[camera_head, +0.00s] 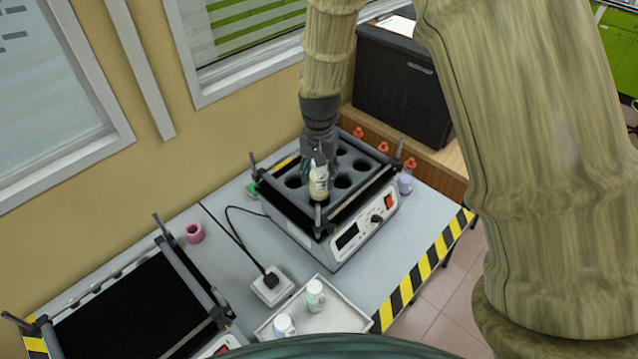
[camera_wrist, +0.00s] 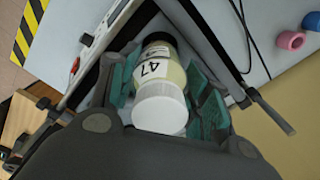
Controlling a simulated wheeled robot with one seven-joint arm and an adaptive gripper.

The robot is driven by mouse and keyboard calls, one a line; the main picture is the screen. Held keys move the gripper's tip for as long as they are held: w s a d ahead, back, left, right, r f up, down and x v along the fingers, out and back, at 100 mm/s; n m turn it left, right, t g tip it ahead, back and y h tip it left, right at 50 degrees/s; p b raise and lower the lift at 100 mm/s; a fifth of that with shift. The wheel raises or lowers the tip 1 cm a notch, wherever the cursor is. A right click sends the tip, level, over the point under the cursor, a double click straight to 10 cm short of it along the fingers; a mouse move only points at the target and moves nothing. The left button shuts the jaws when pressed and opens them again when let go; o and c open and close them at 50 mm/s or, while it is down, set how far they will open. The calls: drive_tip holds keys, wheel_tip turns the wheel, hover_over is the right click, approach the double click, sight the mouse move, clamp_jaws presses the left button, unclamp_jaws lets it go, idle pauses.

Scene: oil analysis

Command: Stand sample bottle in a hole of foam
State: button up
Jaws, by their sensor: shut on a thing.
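My gripper (camera_head: 319,160) is shut on a sample bottle (camera_head: 319,184) over the shaker with the dark foam (camera_head: 327,170). The bottle has a white cap and a pale label, and stands roughly upright at the front part of the foam. In the wrist view the bottle (camera_wrist: 160,85) sits between green finger pads, with "47" on its label. Several round holes show in the foam, and those near the gripper look empty. I cannot tell whether the bottle's base is inside a hole or just above it.
A white tray (camera_head: 300,331) with two bottles (camera_head: 315,294) stands in front. A power socket (camera_head: 272,287) with a cable lies left of the shaker. A second shaker (camera_head: 130,310) is at lower left.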

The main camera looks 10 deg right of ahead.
sight(320, 187)
drive_tip(key=shift+w+f, duration=0.25)
drive_tip(key=shift+f, duration=0.1)
drive_tip(key=shift+s+f+p, duration=0.3)
wheel_tip(320, 187, down, 3)
drive_tip(key=shift+w+f+p, duration=0.15)
drive_tip(key=shift+p, duration=0.35)
drive_tip(key=shift+s, duration=0.2)
drive_tip(key=shift+w+f, duration=0.1)
drive_tip(key=shift+f, duration=0.05)
drive_tip(key=o, duration=1.1)
